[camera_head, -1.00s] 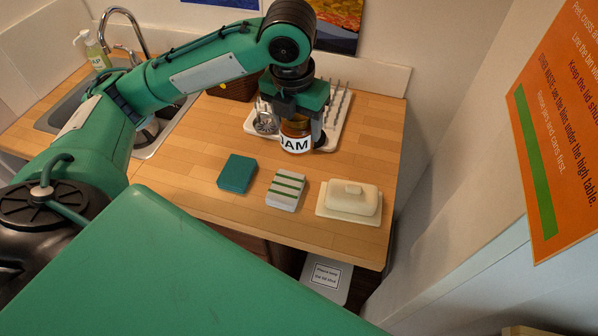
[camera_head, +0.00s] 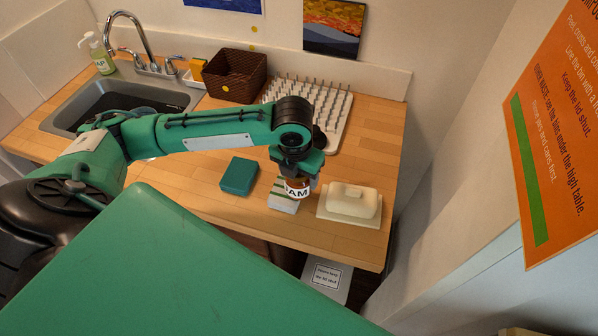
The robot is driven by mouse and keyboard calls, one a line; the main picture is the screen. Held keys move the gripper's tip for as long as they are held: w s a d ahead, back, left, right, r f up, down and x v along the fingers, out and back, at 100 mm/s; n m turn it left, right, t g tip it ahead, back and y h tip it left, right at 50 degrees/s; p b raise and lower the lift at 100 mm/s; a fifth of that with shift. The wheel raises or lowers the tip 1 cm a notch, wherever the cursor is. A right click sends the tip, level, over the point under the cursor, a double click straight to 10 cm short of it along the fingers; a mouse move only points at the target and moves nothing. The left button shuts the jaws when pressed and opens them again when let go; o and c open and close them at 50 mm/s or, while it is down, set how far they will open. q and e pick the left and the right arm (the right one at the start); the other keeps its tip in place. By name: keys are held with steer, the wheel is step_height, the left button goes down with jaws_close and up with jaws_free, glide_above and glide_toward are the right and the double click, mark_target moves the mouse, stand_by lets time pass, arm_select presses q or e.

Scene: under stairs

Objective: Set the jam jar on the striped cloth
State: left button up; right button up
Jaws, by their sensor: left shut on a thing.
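The jam jar (camera_head: 296,190) is amber with a white label reading "JAM". My left gripper (camera_head: 297,178) is shut on it and holds it upright over the striped cloth (camera_head: 284,205). The cloth is a folded white piece with green stripes on the wooden counter, and the jar and gripper hide much of it. I cannot tell whether the jar's base touches the cloth. My right gripper is not in view.
A folded teal cloth (camera_head: 239,176) lies left of the striped cloth. A cream butter dish (camera_head: 350,200) stands close on the right. Behind are a pegged drying rack (camera_head: 335,105), a brown basket (camera_head: 234,76) and the sink (camera_head: 75,100). The counter's front edge is near.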

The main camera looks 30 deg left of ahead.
arm_select(q)
steer(key=shift+f, duration=0.1)
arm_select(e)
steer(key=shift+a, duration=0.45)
arm_select(q)
steer(key=o, duration=1.5)
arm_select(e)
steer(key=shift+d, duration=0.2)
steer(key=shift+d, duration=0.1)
arm_select(q)
steer(key=r, duration=0.3)
steer(key=s+r+b, duration=0.1)
steer(key=r, duration=0.7)
steer(key=shift+s+r+b, duration=0.15)
steer(key=shift+r+b, duration=0.05)
steer(key=shift+b, duration=0.15)
steer(key=shift+r, duration=0.4)
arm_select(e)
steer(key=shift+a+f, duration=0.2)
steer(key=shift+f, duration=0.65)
arm_select(q)
steer(key=shift+s, duration=0.1)
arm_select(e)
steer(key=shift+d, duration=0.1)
